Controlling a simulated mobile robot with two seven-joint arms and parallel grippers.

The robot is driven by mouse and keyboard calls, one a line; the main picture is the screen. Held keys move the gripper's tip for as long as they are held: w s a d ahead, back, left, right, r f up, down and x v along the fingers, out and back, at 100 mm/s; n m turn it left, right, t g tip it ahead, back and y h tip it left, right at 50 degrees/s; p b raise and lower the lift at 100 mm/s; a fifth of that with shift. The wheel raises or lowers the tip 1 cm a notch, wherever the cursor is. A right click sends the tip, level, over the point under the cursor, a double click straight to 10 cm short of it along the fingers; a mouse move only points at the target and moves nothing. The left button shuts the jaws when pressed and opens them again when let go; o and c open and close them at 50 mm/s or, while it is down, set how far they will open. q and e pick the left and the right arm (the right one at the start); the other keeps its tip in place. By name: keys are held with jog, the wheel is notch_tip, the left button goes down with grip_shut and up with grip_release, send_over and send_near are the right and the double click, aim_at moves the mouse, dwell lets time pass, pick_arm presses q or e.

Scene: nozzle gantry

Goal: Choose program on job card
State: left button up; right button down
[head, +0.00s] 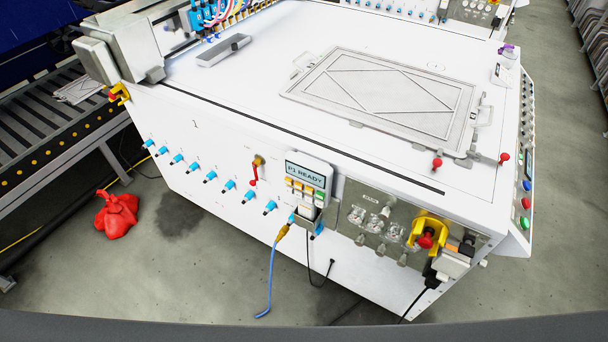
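A small control unit hangs on the front face of the white machine (225,125). Its display (305,175) reads "P1 READY". Below the display is a keypad (304,190) with two rows of small yellow, white, green and orange keys. I cannot make out a job card with readable text in this view. A small white piece (306,211) sits below the keypad; I cannot tell what it is. Neither of my grippers shows in the head view.
A framed plate (385,95) lies on the machine top, with red knobs (437,164) near it. A blue cable (271,280) and a black cable hang in front. A red bundle (116,215) lies on the floor by the roller conveyor (50,130). Floor in front is mostly clear.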

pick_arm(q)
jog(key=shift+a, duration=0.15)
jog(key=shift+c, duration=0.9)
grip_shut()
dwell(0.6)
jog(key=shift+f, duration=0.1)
